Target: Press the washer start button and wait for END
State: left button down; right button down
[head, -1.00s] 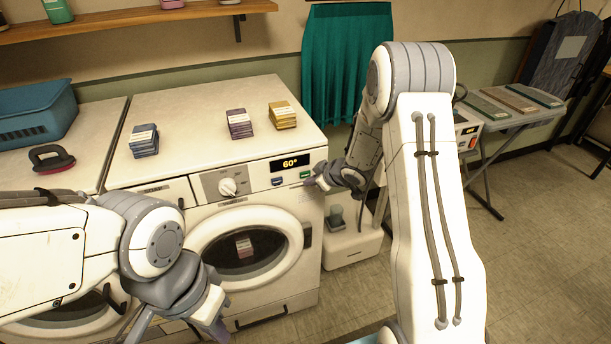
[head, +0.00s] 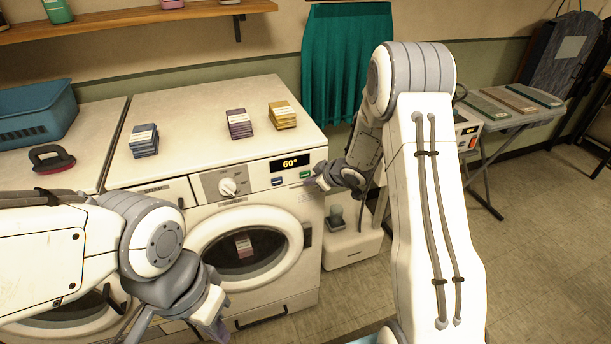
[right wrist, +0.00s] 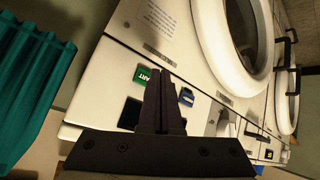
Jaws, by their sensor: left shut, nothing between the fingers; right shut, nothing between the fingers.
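The white washer (head: 208,272) stands at the centre of the head view, its round door shut with a small labelled bundle showing behind the glass. Its display (head: 290,163) reads 60°. The green start button (head: 305,174) sits below the display, beside a blue button (head: 277,182). In the right wrist view the green button (right wrist: 142,75) shows part of its lettering. My right gripper (head: 312,182) is shut and empty, its tips close to the green button; contact cannot be told. It also shows in the right wrist view (right wrist: 163,85). My left gripper (head: 222,330) is shut and empty, low in front of the washer.
Blue, purple and yellow bundles lie on the washer top (head: 190,110). A blue basket (head: 38,115) and a dark red-based brush (head: 50,158) are at the left. A white box (head: 350,248) stands right of the washer.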

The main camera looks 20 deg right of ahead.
dwell(0.3)
jog(key=shift+w+p, duration=0.4)
jog(key=shift+w+p, duration=0.3)
jog(key=shift+w, duration=0.05)
dwell(0.5)
dwell(0.4)
jog(key=shift+s, duration=0.75)
jog(key=s+b, duration=0.2)
jog(key=s, duration=0.3)
